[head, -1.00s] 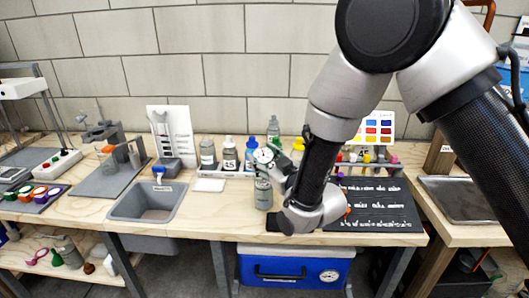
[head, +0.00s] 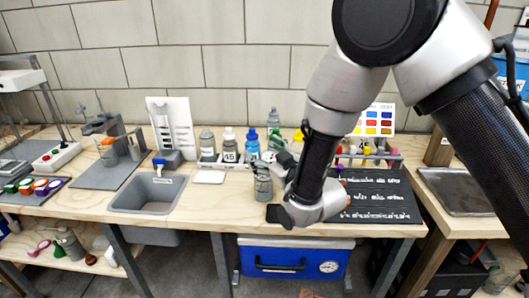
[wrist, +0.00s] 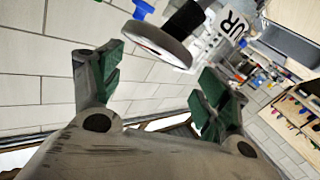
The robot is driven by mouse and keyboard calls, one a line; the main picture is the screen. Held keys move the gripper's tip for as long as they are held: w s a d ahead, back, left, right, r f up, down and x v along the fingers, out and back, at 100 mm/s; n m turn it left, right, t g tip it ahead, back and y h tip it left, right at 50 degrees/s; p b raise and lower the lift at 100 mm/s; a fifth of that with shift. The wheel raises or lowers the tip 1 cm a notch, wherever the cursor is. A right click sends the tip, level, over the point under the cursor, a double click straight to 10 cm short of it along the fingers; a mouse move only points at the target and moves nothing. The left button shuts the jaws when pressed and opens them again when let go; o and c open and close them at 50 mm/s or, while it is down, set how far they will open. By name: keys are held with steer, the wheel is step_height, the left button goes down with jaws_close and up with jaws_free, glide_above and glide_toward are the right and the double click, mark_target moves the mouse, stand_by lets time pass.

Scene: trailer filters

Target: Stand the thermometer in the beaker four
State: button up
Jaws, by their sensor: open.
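A round white disc with a black barrel, which looks like the dial thermometer (wrist: 158,46), shows in the wrist view just beyond and between my fingertips. A grey-green glass vessel (head: 263,184) stands near the front of the bench, just left of my gripper (head: 275,161). Its number cannot be read, so I cannot tell whether it is beaker four. My gripper is open in the wrist view (wrist: 160,82), with green-padded fingers apart and nothing clamped between them. Whether the thermometer's stem is inside the vessel is hidden.
Bottles, including a white-capped one (head: 229,146) and a blue-capped one (head: 252,146), stand in a row behind. A grey basin (head: 147,196) is left, and a black mat with white writing (head: 370,200) lies right. A blue cooler (head: 283,262) sits below.

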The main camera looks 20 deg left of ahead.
steer(key=v, duration=1.1)
steer(key=w+d+r+m+h, duration=0.4)
steer(key=w+d+h, duration=0.1)
steer(key=w+d, duration=0.35)
steer(key=d+r+m+g+h, duration=0.1)
steer(key=d+r+m+h, duration=0.15)
steer(key=d, duration=0.55)
steer(key=d+r+m+g+h, duration=0.1)
steer(key=d+r, duration=0.2)
steer(key=d, duration=0.4)
steer(key=s+d+r+m+g+h, duration=0.15)
steer(key=s+d, duration=0.25)
steer(key=d, duration=0.4)
steer(key=s+d+r+m+g+h, duration=0.15)
steer(key=s+d, duration=0.25)
steer(key=d, duration=0.4)
steer(key=s+d+r+m+g+h, duration=0.1)
steer(key=s+d, duration=0.3)
steer(key=s, duration=0.3)
steer(key=s+d+r+m+g+h, duration=0.1)
steer(key=s+d, duration=0.3)
steer(key=s, duration=0.4)
steer(key=shift+s+d+r, duration=0.2)
steer(key=shift+s, duration=0.05)
